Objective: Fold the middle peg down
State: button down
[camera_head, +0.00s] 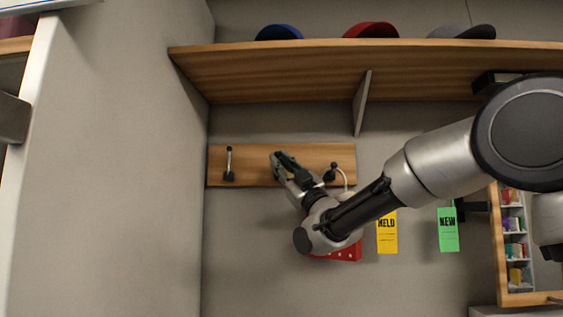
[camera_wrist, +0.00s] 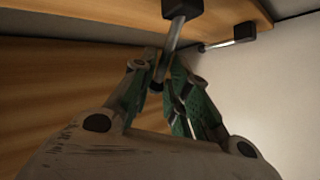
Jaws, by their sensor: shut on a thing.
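A wooden peg board (camera_head: 216,165) is fixed to the grey wall under a shelf. Its left peg (camera_head: 229,163) is a metal bar with dark ends, standing along the board. The right peg (camera_head: 331,173) has a pale cord at it. My gripper (camera_head: 283,160) is at the middle of the board and hides the middle peg in the head view. In the wrist view, the middle peg (camera_wrist: 174,38) is a metal bar with a black end, running down between the fingertips (camera_wrist: 160,80). The gripper is shut on it. Another peg (camera_wrist: 225,44) shows beyond it.
A wooden shelf (camera_head: 290,72) with several caps runs above the board, with a bracket (camera_head: 361,103) below it. A red dotted item (camera_head: 348,252) is partly hidden behind my arm. Yellow (camera_head: 387,238) and green (camera_head: 448,230) tags hang at right, near a wood-framed mirror or cabinet (camera_head: 496,255).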

jog(key=shift+f+n+y, duration=0.3)
jog(key=shift+n+y, duration=0.1)
jog(key=shift+n, duration=0.3)
jog(key=c, duration=1.7)
grip_release()
jog(key=shift+c, duration=0.2)
jog(key=v, duration=1.2)
jog(key=shift+d, duration=0.1)
